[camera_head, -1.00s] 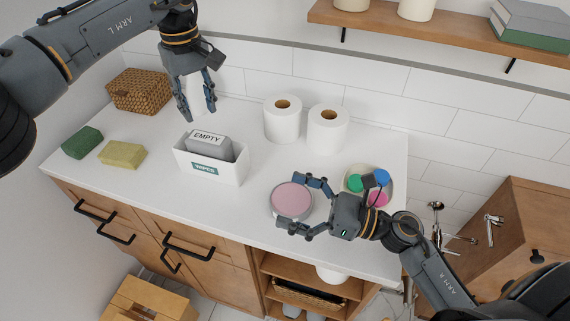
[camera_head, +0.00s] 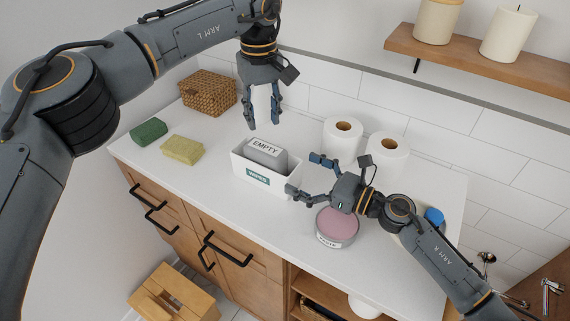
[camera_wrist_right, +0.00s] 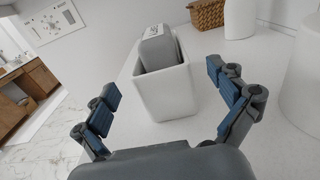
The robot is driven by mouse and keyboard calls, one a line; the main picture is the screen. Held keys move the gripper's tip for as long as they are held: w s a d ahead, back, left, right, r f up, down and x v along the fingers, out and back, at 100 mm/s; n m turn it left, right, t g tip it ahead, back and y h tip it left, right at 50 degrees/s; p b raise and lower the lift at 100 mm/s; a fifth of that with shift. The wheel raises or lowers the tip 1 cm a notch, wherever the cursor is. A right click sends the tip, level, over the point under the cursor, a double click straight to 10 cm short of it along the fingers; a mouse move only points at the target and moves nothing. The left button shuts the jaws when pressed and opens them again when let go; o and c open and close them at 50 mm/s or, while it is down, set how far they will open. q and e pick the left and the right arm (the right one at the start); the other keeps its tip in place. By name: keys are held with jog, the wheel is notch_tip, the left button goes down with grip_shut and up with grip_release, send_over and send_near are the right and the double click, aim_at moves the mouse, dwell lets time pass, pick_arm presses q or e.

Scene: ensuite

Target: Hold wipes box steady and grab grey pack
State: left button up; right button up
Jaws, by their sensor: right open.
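The white wipes box (camera_head: 238,171) stands on the counter with a green "WIPES" label on its front. The grey pack (camera_head: 268,148), marked "EMPTY", sits inside it and sticks out above the rim. My left gripper (camera_head: 263,124) is open and empty, above and just behind the box. My right gripper (camera_head: 304,177) is open, with its fingers just right of the box's right end. In the right wrist view the box (camera_wrist_right: 165,95) and the grey pack (camera_wrist_right: 158,50) appear ahead between the spread fingers, apart from them.
A pink-topped tin (camera_head: 338,224) stands below my right gripper. Two paper rolls (camera_head: 342,135) (camera_head: 383,158) stand behind it. The front counter strip is clear.

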aim_at(285, 165)
jog(key=shift+x, duration=2.75)
